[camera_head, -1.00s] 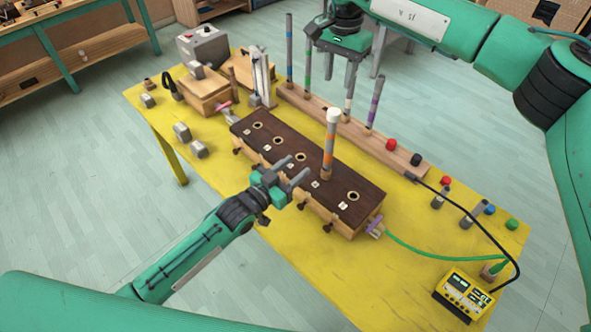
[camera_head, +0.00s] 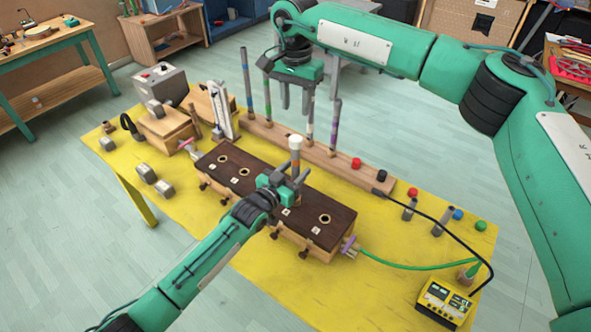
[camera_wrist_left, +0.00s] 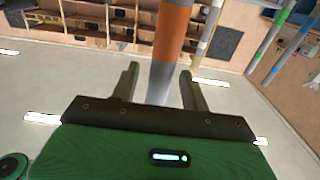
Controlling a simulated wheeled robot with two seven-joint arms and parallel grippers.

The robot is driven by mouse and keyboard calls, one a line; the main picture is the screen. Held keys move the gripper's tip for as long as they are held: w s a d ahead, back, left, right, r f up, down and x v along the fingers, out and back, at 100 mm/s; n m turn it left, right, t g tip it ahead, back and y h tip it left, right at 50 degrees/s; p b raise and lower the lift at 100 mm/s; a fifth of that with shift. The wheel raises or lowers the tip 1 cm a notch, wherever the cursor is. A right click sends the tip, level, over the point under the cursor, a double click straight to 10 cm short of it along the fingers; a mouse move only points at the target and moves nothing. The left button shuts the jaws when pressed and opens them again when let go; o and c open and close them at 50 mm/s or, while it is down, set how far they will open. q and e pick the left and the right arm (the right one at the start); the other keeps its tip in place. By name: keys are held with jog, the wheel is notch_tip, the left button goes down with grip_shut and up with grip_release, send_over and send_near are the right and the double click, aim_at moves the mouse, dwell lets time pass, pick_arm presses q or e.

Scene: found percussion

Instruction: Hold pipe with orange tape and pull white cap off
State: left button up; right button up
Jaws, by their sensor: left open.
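The pipe with orange tape (camera_head: 295,160) stands upright in the dark-topped wooden block (camera_head: 247,188), with the white cap (camera_head: 296,142) on its top. My left gripper (camera_head: 294,174) is open around the pipe, below the cap. In the left wrist view the pipe (camera_wrist_left: 161,80) passes between the spread fingers, with a gap on each side, and the orange tape (camera_wrist_left: 172,32) lies beyond the fingertips. The cap is out of that view. My right gripper (camera_head: 295,98) hangs empty, fingers apart and pointing down, above and behind the pipe near the rack.
A wooden rack (camera_head: 262,126) behind the block holds several tall taped pipes. Red caps, short pipes and a yellow meter (camera_head: 444,301) with cables lie on the right of the yellow table (camera_head: 390,235). A grey machine (camera_head: 160,85) and metal pieces are at left.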

pick_arm(q)
jog(key=shift+w+d, duration=0.1)
jog(key=shift+w, duration=0.1)
grip_shut()
dwell(0.9)
